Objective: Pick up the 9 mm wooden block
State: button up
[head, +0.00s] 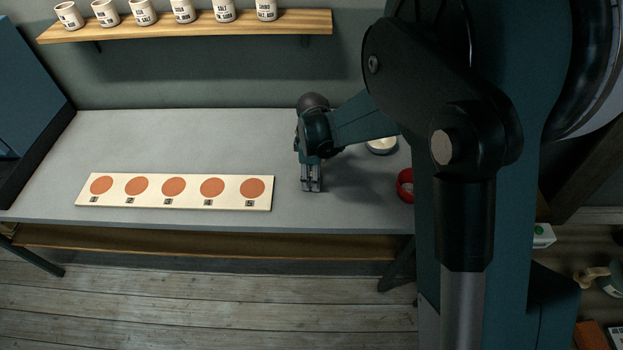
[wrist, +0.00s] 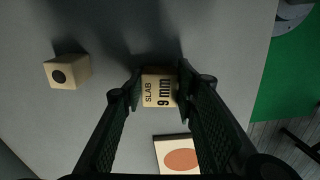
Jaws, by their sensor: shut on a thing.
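The 9 mm wooden block (wrist: 158,90) is pale wood with "SLAB 9 mm" in black on its top in the wrist view. My gripper (wrist: 157,84) has a finger on each side of it and is shut on it. In the head view my gripper (head: 311,188) points down at the grey table, right of the tile board. The block is too small to make out there. I cannot tell whether the block touches the table.
Another wooden block (wrist: 68,71) with a black dot lies to the left in the wrist view. A pale board (head: 174,204) with orange discs lies left of my gripper. A red bowl (head: 405,185) is to the right. A shelf (head: 190,27) with several cups hangs behind.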

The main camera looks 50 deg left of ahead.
jog(key=shift+r+p, duration=0.5)
jog(key=shift+r, duration=4.4)
